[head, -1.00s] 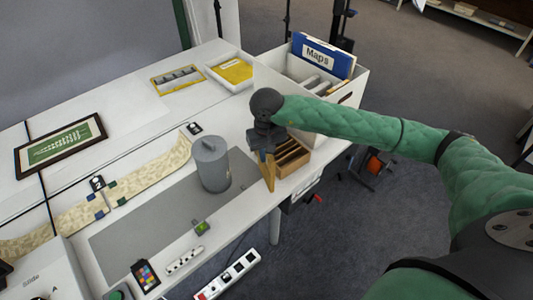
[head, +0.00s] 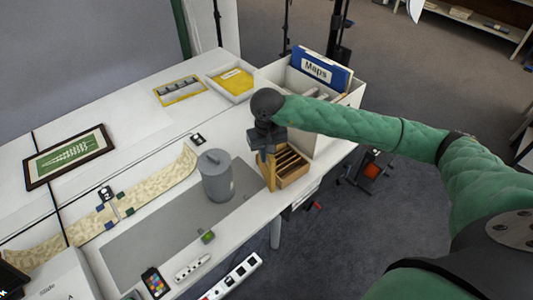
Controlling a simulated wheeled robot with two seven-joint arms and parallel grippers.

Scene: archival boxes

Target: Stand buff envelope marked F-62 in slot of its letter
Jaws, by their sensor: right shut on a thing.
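My right gripper (head: 266,156) points down and is shut on a thin buff envelope (head: 271,177). The envelope hangs upright, almost edge-on, at the left end of a wooden slotted rack (head: 294,179). I cannot tell whether it touches the rack or is inside a slot. Its marking cannot be read. The rack has several slots between dark dividers and stands near the table's front right edge. Any letters on its slots are too small to read. My left gripper is not in view.
A grey lidded canister (head: 216,182) stands left of the rack on a grey mat (head: 140,247). A white bin (head: 329,137) with a blue Maps folder (head: 320,69) is behind the rack. A yellow-filled tray (head: 218,91) and a framed picture (head: 30,179) lie further left.

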